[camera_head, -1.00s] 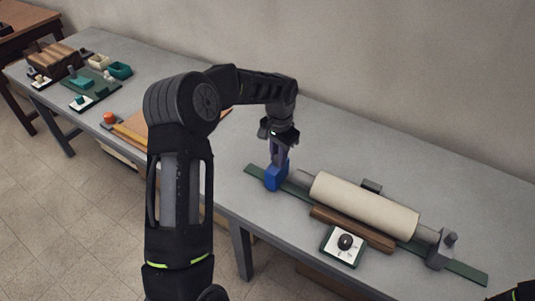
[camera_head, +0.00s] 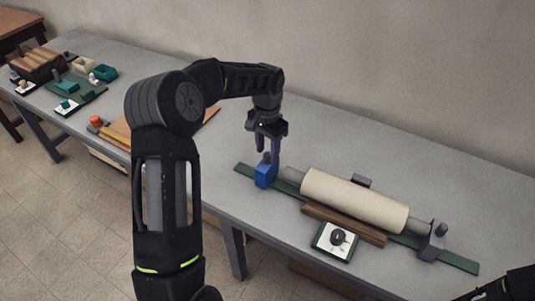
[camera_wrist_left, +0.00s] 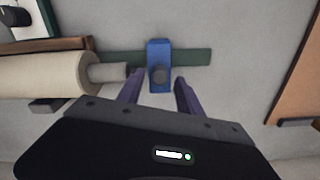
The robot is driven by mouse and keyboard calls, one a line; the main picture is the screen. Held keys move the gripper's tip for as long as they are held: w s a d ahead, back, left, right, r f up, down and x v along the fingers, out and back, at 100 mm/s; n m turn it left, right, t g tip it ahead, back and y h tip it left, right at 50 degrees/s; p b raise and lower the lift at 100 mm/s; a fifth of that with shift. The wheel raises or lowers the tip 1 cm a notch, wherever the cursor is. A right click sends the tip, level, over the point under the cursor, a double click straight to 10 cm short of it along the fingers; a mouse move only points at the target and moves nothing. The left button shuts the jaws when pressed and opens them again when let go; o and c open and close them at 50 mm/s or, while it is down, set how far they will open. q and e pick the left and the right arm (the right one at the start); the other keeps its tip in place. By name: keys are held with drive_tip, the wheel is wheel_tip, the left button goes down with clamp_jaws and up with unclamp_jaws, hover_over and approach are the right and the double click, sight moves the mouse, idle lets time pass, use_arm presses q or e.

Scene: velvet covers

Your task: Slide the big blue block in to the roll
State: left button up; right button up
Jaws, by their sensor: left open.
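The big blue block (camera_head: 265,174) stands on the left part of a green rail (camera_head: 452,259), with a dark round knob on it. In the left wrist view the blue block (camera_wrist_left: 159,58) lies ahead of the fingers. The cream roll (camera_head: 354,200) lies to its right, with a grey shaft end (camera_head: 292,175) close to the block; a small gap shows in the left wrist view. My left gripper (camera_head: 268,158) is open, its purple fingers pointing down just over and behind the block. In the left wrist view its fingers (camera_wrist_left: 158,88) are spread, one toward each side of the block.
A grey end block (camera_head: 433,243) holds the roll's right end. A brown wooden bar (camera_head: 343,224) and a white dial box (camera_head: 335,240) are in front of the roll. Small trays and blocks fill the table's far left. The table behind the roll is mostly clear.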

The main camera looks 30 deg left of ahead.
use_arm(q)
wheel_tip(320, 180, up, 6)
drive_tip(key=shift+f+b, duration=0.1)
drive_tip(key=shift+b, duration=0.3)
